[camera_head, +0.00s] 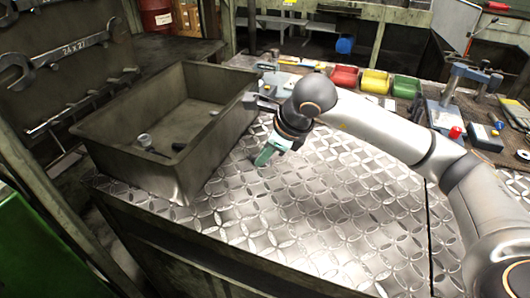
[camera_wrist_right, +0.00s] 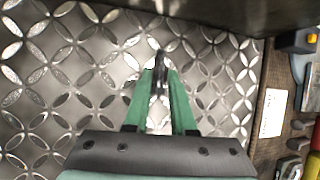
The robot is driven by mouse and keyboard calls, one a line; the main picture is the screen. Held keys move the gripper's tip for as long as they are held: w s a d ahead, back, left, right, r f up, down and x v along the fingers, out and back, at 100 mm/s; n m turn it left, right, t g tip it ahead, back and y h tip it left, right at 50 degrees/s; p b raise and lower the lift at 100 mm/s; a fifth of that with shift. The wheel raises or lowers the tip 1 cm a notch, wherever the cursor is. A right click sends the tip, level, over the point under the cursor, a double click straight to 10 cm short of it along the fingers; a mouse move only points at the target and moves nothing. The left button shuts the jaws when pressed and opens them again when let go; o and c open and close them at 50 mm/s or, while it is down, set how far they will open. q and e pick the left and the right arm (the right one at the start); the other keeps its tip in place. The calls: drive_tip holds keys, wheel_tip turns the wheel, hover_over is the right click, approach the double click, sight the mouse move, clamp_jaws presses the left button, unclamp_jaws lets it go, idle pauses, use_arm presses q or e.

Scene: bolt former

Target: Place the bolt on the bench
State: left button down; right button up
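My right gripper (camera_head: 264,156) has green fingers and hangs low over the patterned metal bench top (camera_head: 310,215), just right of the grey bin. In the right wrist view, its fingers (camera_wrist_right: 158,82) are closed around a dark grey bolt (camera_wrist_right: 159,62), which sticks out past the fingertips. The bolt is hidden by the gripper in the head view. The patterned bench top (camera_wrist_right: 215,75) lies beyond the bolt; I cannot tell whether the two touch. My left gripper is not in view.
The deep grey metal bin (camera_head: 180,172) stands at the bench's left, with a few small metal parts (camera_head: 146,141) inside. Red (camera_head: 345,76), yellow (camera_head: 375,81) and green (camera_head: 407,87) trays line the back. A blue vise-like tool (camera_head: 446,112) stands back right. The front bench top is clear.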

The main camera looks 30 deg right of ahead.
drive_tip(key=shift+s+r, duration=0.15)
drive_tip(key=shift+r, duration=0.35)
drive_tip(key=v, duration=1.1)
drive_tip(key=shift+p, duration=0.35)
drive_tip(key=shift+s+d, duration=0.1)
drive_tip(key=shift+s, duration=0.05)
